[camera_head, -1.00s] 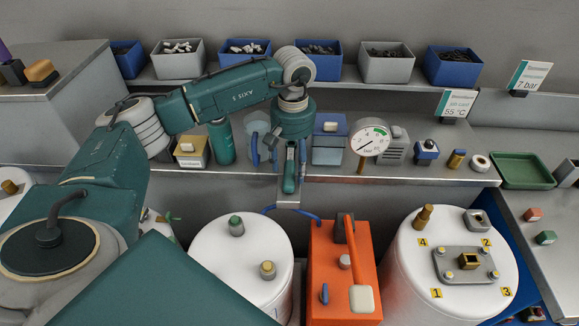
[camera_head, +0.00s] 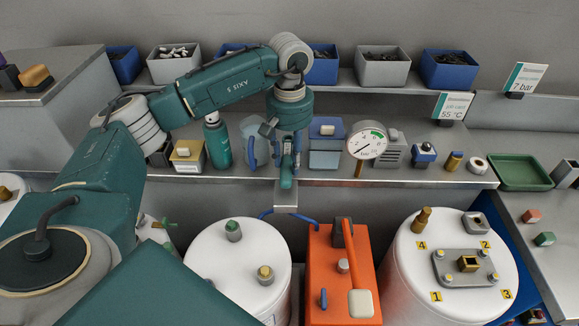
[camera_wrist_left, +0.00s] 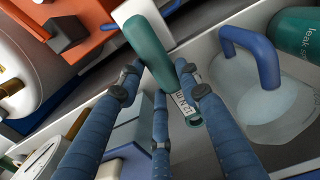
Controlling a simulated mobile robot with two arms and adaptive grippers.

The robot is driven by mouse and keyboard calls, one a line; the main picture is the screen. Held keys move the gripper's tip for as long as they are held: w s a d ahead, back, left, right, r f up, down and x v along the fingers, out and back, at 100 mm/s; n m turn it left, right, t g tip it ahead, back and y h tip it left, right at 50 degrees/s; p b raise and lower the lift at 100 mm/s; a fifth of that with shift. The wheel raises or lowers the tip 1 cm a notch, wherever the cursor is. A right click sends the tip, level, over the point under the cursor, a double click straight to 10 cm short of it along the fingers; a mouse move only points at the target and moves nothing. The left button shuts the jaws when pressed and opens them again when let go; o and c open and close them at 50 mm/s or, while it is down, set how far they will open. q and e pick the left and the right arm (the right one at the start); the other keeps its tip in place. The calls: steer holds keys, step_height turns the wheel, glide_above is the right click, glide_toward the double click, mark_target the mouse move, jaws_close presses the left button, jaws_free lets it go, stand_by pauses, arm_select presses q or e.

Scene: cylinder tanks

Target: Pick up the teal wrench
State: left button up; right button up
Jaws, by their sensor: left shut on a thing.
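The teal wrench (camera_head: 287,183) is at the front edge of the bench, above a small grey bracket (camera_head: 287,208) that juts out. My left gripper (camera_head: 287,168) is shut on it from above, and its fingers hide much of the wrench in the head view. In the left wrist view the wrench's teal handle (camera_wrist_left: 147,48) points up-left, with a white label beside the blue fingers of my gripper (camera_wrist_left: 165,88). I cannot tell whether the wrench still touches the bracket. My right gripper is not in view.
Close by on the bench are a clear jug with a blue handle (camera_head: 256,150), a teal bottle (camera_head: 218,147), a blue box (camera_head: 325,150) and a pressure gauge (camera_head: 367,145). In front stand a white tank (camera_head: 235,270) and an orange unit (camera_head: 325,260).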

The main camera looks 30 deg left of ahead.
mark_target(290, 161)
arm_select(q)
step_height(290, 161, up, 17)
stand_by(0.4)
steer(key=shift+f, duration=0.1)
steer(key=o, duration=0.4)
jaws_close()
stand_by(0.7)
